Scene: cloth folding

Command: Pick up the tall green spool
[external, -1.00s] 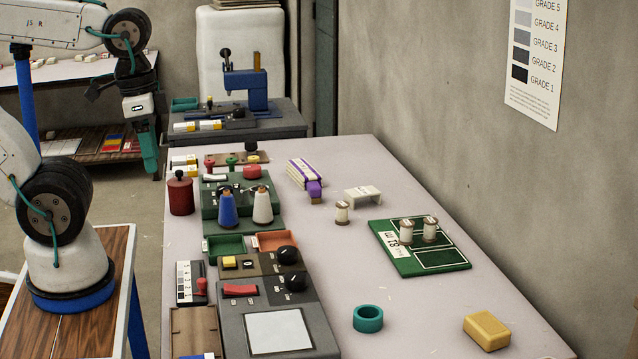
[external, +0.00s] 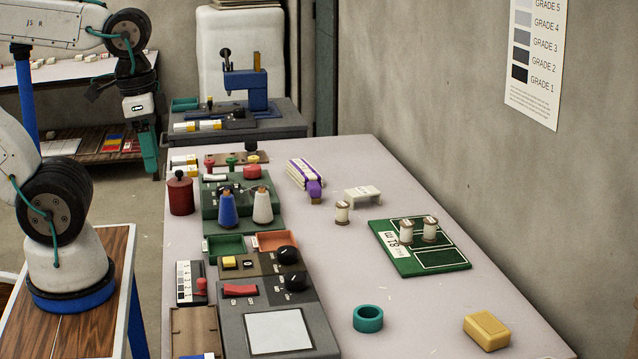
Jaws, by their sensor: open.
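I see no tall green spool for certain. A small green knob-like piece (external: 231,162) stands on a wooden strip at the far left of the table. A blue cone spool (external: 228,209) and a white cone spool (external: 263,206) stand upright on a dark green machine (external: 209,200). Several small white spools stand at the right; one white spool (external: 342,212) is on the bare table. My gripper (external: 148,148) is open with teal fingers pointing down. It hangs at the upper left, beyond the table's left edge, apart from all these things.
A green board (external: 445,257) carries two white spools. A teal ring (external: 367,318) and a yellow block (external: 486,330) lie at the front right. A red canister (external: 180,193) stands at the left edge. The table (external: 400,310) is clear around the ring. A wall bounds the right.

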